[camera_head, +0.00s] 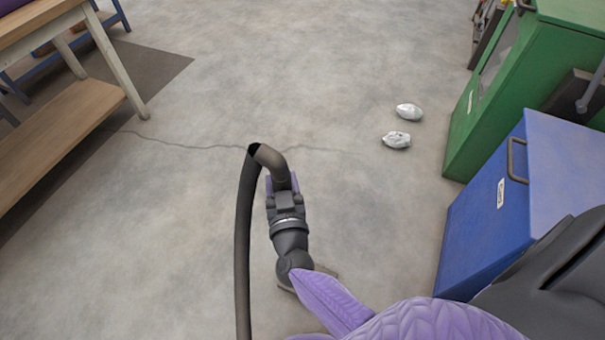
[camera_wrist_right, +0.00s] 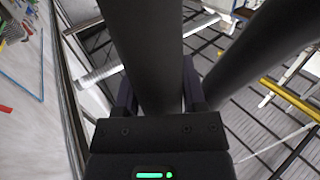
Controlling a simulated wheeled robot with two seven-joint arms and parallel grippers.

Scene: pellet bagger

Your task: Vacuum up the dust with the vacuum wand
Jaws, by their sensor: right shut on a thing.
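My right gripper (camera_head: 284,186) is low in the middle of the head view, its arm coming up from the bottom right. It is shut on the black vacuum wand (camera_head: 270,158), whose bent top shows just beyond the fingers. The black hose (camera_head: 243,245) runs from that bend down to the bottom edge. In the right wrist view the thick dark wand tube (camera_wrist_right: 150,45) passes between the fingers of the right gripper (camera_wrist_right: 160,92), and the hose (camera_wrist_right: 255,55) slants off to the right. The wand's nozzle end is hidden. I cannot make out any dust. My left gripper is not in view.
Two small whitish crumpled bags (camera_head: 397,140) lie on the floor. A blue cabinet (camera_head: 485,220) and a green cabinet (camera_head: 497,95) stand on the right. A wooden workbench (camera_head: 62,130) stands on the left. The concrete floor between is open, with a thin dark crack across it.

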